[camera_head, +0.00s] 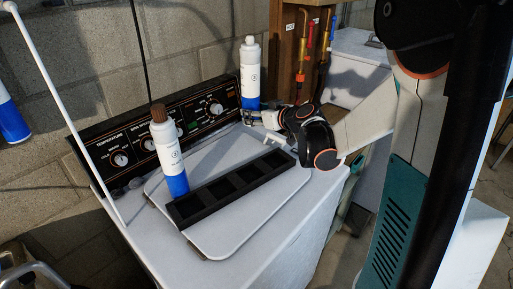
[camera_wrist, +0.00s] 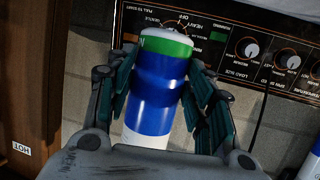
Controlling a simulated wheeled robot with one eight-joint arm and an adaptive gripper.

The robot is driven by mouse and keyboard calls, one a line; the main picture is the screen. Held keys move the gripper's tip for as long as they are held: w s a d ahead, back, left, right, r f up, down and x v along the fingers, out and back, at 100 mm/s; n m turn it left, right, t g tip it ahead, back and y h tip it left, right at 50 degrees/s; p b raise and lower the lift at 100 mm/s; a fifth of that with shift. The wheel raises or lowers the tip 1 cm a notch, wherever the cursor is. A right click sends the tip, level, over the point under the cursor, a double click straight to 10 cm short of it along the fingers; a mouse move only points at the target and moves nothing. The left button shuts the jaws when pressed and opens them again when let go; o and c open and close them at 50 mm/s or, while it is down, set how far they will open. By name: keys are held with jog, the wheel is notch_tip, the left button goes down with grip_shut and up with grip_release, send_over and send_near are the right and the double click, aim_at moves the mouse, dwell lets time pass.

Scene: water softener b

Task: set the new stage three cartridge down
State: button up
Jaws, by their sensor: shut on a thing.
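A white cartridge with a blue lower part (camera_head: 250,72) stands upright in the head view, at the right end of the control panel. My gripper (camera_head: 250,118) is at its lower end. In the wrist view, which looks upside down, the gripper (camera_wrist: 163,85) has a finger on each side of the held cartridge (camera_wrist: 160,95). Its blue section, green band and pale end show there. Whether its base touches a surface, I cannot tell. The stage number is not readable.
A brown-capped white and blue cartridge (camera_head: 170,150) stands at the left end of a black tray with several compartments (camera_head: 205,215). The tray lies on a white lid (camera_head: 235,235). The control panel (camera_head: 150,140) runs behind. Pipes (camera_head: 300,60) rise at the back. The lid's front is clear.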

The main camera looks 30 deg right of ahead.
notch_tip(320, 180, down, 12)
jog(key=b, duration=0.4)
jog(key=shift+r, duration=0.25)
jog(key=shift+f, duration=0.15)
jog(key=o, duration=1.1)
jog(key=shift+o, duration=0.2)
jog(key=shift+r, duration=0.25)
jog(key=p+v, duration=0.3)
jog(key=v, duration=0.9)
jog(key=shift+f, duration=0.1)
